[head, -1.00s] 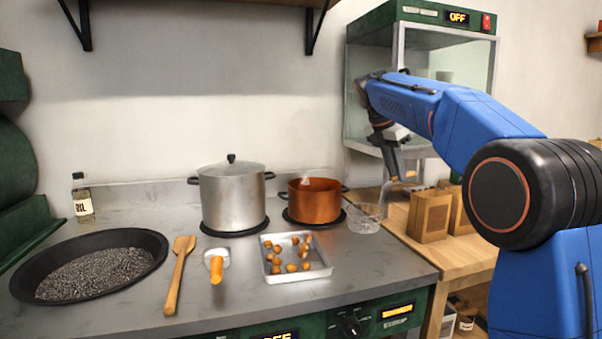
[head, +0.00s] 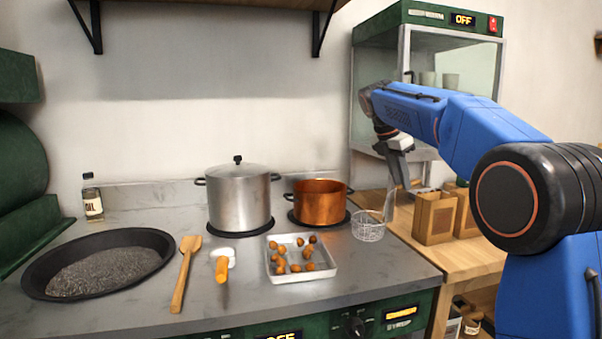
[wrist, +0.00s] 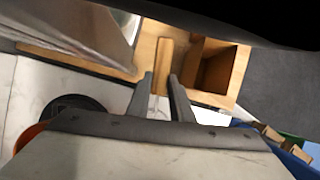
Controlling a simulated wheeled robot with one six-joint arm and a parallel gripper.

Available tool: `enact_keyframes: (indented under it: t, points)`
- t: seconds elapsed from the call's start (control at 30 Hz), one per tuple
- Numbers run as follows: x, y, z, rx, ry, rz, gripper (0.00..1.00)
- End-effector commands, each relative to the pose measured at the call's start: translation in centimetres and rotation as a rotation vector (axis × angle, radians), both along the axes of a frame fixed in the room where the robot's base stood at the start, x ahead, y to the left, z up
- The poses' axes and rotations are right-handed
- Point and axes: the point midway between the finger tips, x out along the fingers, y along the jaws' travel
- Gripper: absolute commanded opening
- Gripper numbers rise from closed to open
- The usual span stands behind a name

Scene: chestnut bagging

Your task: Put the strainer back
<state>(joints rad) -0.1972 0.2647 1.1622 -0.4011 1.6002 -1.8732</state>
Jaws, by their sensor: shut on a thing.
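The strainer is a wire-mesh basket (head: 368,232) with a long handle, at the right end of the grey counter in the head view, right of the copper pot (head: 320,205). I cannot tell if the basket touches the counter. My gripper (head: 408,182) is above and to the right of the basket, shut on the strainer's handle, which slants up from the basket. The basket is not clearly seen there.
A lidded steel pot (head: 239,198) stands left of the copper pot. A white tray (head: 301,278) of chestnuts is in front. Paper bags (head: 434,217) stand on the wooden table (head: 455,258), close right of the strainer. A glass-fronted cabinet (head: 450,60) is behind my arm.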

Motion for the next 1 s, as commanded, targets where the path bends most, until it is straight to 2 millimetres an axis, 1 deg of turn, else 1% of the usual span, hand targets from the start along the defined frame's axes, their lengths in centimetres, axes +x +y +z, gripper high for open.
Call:
enact_keyframes:
  t: [0.7,0.73,0.8,1.0]
  points:
    - [0.0,0.0,-1.4,0.0,0.006,0.0,0.0]
    - [0.0,0.0,-1.4,0.0,0.006,0.0,0.27]
    - [0.0,0.1,-1.5,0.001,0.008,0.0,0.42]
    - [0.1,0.1,-1.7,0.001,0.011,0.0,0.42]
